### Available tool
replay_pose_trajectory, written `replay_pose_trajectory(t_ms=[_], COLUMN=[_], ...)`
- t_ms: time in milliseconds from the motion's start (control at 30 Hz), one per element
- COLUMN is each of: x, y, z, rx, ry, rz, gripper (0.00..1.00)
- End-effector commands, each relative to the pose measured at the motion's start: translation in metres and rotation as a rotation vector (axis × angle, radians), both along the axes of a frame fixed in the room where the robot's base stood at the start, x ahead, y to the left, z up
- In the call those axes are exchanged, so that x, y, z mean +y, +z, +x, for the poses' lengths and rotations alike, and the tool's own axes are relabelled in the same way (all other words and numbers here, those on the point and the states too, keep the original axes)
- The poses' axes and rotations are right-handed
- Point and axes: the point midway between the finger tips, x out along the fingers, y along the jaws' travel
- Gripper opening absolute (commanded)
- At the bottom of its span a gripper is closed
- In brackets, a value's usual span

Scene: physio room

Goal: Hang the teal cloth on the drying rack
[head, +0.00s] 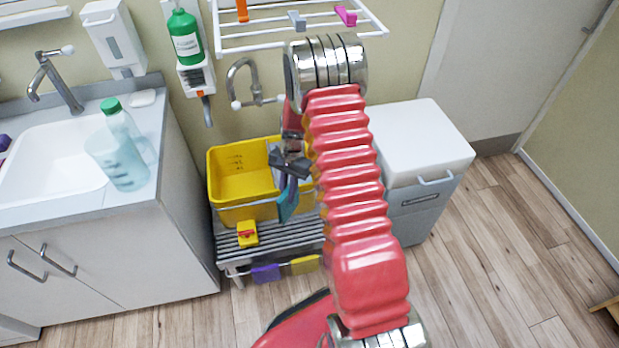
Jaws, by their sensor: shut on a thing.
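The white wall-mounted drying rack (240,41) is at the top middle of the head view, with an orange, a grey and a pink peg on its bars. My gripper (289,168) is below the rack, in front of the yellow tub. It is shut on the teal cloth (288,205), which hangs down narrow and folded, with a purplish part near the jaws. My red arm covers the rack's lower right area and part of the cloth's surroundings. I cannot tell if the cloth touches the tub.
A white-lidded bin (424,140) is right. A sink counter with bottles is left.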

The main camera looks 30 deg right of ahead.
Motion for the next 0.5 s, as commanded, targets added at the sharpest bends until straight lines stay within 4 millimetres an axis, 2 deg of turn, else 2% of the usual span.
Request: replay_pose_trajectory(t_ms=[33,300,400,500], x=[0.016,0.085,0.103,0.112], y=[0.018,0.102,0.124,0.137], z=[0.006,0.013,0.01,0.008], rx=[-0.005,-0.004,-0.002,-0.001], ry=[0.065,0.38,0.461,0.508], rz=[-0.003,-0.003,-0.001,-0.001], gripper=[0.01,0.01,0.01,0.01])
